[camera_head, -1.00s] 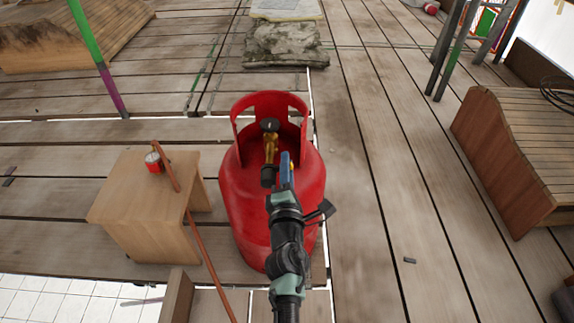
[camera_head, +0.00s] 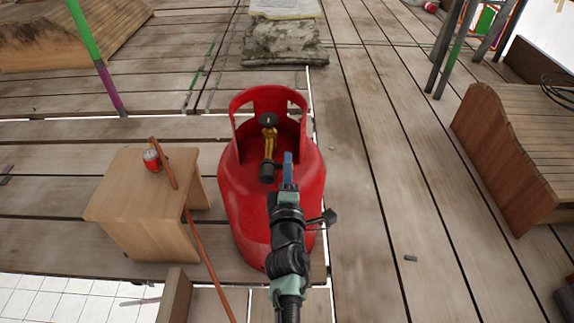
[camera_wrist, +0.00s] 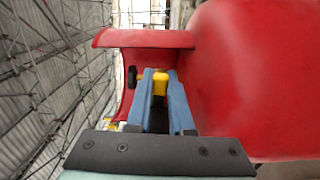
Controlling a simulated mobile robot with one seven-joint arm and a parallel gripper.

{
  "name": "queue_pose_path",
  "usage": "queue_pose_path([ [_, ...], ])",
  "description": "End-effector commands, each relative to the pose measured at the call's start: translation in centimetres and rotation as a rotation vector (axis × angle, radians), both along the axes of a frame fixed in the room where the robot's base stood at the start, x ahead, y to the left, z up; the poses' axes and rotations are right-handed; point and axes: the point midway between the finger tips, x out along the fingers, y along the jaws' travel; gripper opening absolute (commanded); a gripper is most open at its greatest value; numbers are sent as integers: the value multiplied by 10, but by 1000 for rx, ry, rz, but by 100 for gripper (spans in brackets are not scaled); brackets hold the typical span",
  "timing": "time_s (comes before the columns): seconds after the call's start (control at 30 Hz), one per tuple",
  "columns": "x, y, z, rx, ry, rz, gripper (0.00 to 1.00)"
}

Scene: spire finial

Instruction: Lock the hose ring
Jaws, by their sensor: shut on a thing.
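A red gas cylinder (camera_head: 252,205) stands upright with a cut-out guard collar around its top. Inside the collar is a brass valve (camera_head: 268,142) with a black knob at the far end and a black ring-like end piece (camera_head: 267,172) toward me. My gripper (camera_head: 288,155) reaches in from the near side, its blue fingers just right of that piece. In the wrist view the fingers (camera_wrist: 158,74) close in on a yellow fitting (camera_wrist: 161,82) under the collar. The fingers partly hide the contact. I cannot tell whether this fitting is the hose ring.
Grey sacks (camera_head: 285,42) lie behind the cylinder. A wooden bench (camera_head: 510,155) stands at right.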

Motion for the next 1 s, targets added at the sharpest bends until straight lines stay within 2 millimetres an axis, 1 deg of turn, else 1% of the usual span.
queue_pose_path([
  [0.03, 0, 1, -5, 44, 0, 2, 0],
  [0.2, 0, 2, -12, 207, 1, 2, 0],
  [0.6, 0, 9, -25, 543, 0, 2, 0],
  [0.8, 0, 12, -28, 652, 2, 1, 0],
  [1.0, 0, 13, -29, 713, 1, 1, 0],
])
